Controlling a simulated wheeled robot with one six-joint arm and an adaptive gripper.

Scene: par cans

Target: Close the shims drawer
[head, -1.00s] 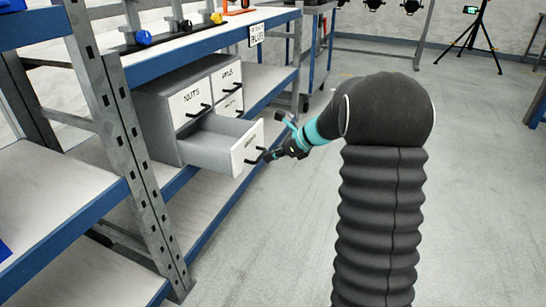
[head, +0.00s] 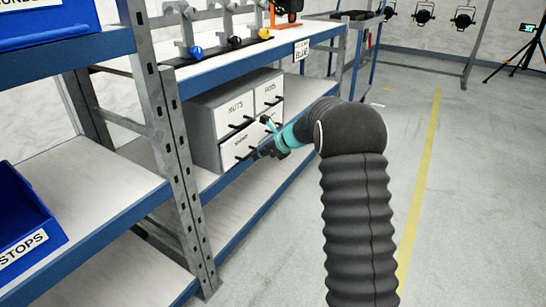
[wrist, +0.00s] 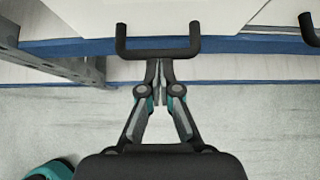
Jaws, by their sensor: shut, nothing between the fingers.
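The shims drawer (head: 236,150) is the lower left drawer of a grey cabinet. Its white front looks flush or nearly flush with the drawer above; I cannot tell if a small gap remains. Its label is partly readable. In the wrist view the drawer front (wrist: 150,15) carries a dark bar handle (wrist: 158,54). My gripper (wrist: 163,66) is shut and empty, its fingertips right at the middle of that handle. Whether they touch it is unclear. In the head view my gripper (head: 262,152) is in front of the drawer, hiding its right part.
The cabinet's nuts drawer (head: 235,111) is above and looks shut. The cabinet stands on a blue-edged shelf, beside a perforated grey rack post (head: 183,170). A blue bin (head: 25,225) is at the left. Open floor (head: 470,210) lies to the right.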

